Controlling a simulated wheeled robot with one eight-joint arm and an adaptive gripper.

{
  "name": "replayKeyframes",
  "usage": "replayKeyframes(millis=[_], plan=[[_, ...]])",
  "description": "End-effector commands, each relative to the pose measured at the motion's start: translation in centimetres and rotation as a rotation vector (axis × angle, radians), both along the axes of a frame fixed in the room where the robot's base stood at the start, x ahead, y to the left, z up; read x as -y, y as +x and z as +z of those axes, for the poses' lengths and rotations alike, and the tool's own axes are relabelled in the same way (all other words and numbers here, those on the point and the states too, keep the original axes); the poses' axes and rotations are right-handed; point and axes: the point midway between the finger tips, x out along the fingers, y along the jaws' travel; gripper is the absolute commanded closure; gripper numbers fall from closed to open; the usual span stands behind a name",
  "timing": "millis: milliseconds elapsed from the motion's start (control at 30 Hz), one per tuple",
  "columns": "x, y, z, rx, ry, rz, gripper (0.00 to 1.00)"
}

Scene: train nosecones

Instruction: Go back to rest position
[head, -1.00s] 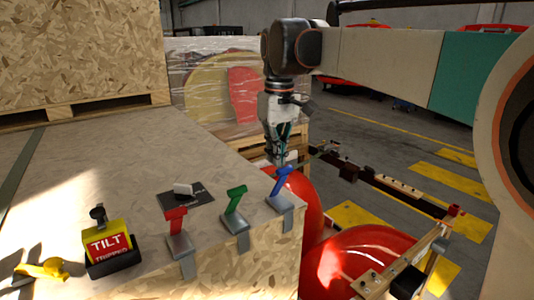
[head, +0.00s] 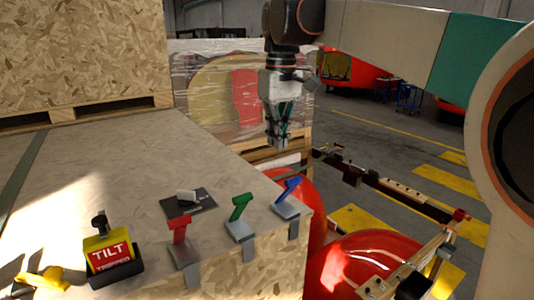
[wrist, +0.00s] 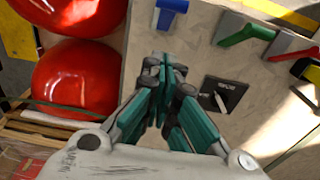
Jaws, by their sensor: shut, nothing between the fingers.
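My gripper (head: 278,142) hangs from the arm, pointing down, above the far right edge of the wooden crate top (head: 110,160). Its fingers are shut and hold nothing. In the wrist view the gripper (wrist: 168,68) points toward the crate top, with its teal fingers together. It is apart from the blue lever (head: 289,190), the green lever (head: 240,206) and the red lever (head: 178,228) along the crate edge. A dark plate with a pale switch (head: 187,196) lies behind the levers.
A yellow tilt indicator box (head: 110,252) and a yellow handle (head: 40,281) are at the near left. Red rounded nosecones (head: 365,255) stand right of the crate. A wrapped pallet (head: 215,90) is behind. Open floor (head: 370,120) lies at the right.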

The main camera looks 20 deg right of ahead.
Motion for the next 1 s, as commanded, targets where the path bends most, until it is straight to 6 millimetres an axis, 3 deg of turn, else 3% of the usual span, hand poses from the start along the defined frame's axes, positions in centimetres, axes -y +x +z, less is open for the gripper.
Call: replayKeyframes(millis=[300, 533, 767, 1000], plan=[[0.3, -0.8, 4.6, 0.000, 0.000, 0.000, 1.00], [0.3, -1.4, 5.3, 0.012, 0.000, -0.007, 1.00], [0.2, -4.8, 1.9, 0.115, 0.002, -0.064, 1.00], [0.1, -10.0, -4.3, 0.256, 0.016, -0.141, 1.00]])
